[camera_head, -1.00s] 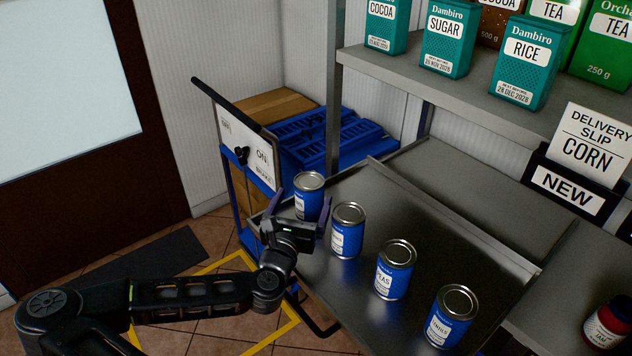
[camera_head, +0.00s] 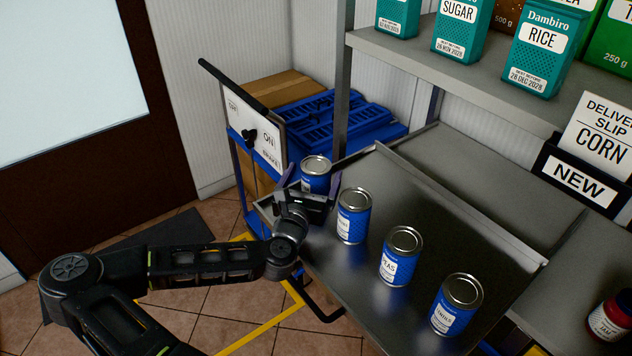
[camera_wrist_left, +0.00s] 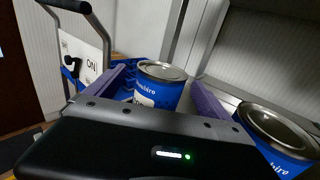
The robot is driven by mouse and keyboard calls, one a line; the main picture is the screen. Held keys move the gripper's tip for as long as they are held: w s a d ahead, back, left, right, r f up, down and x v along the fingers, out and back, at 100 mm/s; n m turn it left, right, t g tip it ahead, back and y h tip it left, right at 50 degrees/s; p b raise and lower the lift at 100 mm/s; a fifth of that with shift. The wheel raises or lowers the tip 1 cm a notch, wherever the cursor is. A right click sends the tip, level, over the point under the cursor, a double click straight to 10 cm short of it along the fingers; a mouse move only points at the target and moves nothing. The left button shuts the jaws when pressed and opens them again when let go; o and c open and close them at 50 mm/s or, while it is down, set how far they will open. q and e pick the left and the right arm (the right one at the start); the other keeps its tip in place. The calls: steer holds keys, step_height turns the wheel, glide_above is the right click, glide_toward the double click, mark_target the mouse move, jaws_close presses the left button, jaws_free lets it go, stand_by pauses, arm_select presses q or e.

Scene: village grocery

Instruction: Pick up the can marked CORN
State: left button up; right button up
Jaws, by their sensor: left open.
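Several blue cans stand upright in a row on a metal tray top (camera_head: 330,262). The farthest can (camera_head: 316,174) is between the open fingers of my left gripper (camera_head: 308,186). Its label is mostly hidden by the gripper, so I cannot read it. In the left wrist view this can (camera_wrist_left: 160,88) stands between the two purple fingers, with gaps showing. A second can (camera_head: 353,216) stands just right of the gripper, its label too small to read. The third can (camera_head: 401,256) reads PEAS. The nearest can (camera_head: 457,304) has a label I cannot read surely. My right gripper is not in view.
A delivery slip (camera_head: 603,135) reading CORN stands above a NEW sign (camera_head: 580,183) at the right. A shelf (camera_head: 440,65) with teal boxes overhangs the back. A cart handle with an ON board (camera_head: 262,140) rises behind the gripper. A dark red jar (camera_head: 610,320) stands at the lower right.

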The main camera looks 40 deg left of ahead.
mark_target(319, 162)
arm_select(q)
steer(key=p+x, duration=0.1)
steer(key=x, duration=0.4)
steer(key=shift+w, duration=0.15)
steer(key=shift+c, duration=0.2)
stand_by(0.3)
jaws_close()
stand_by(0.9)
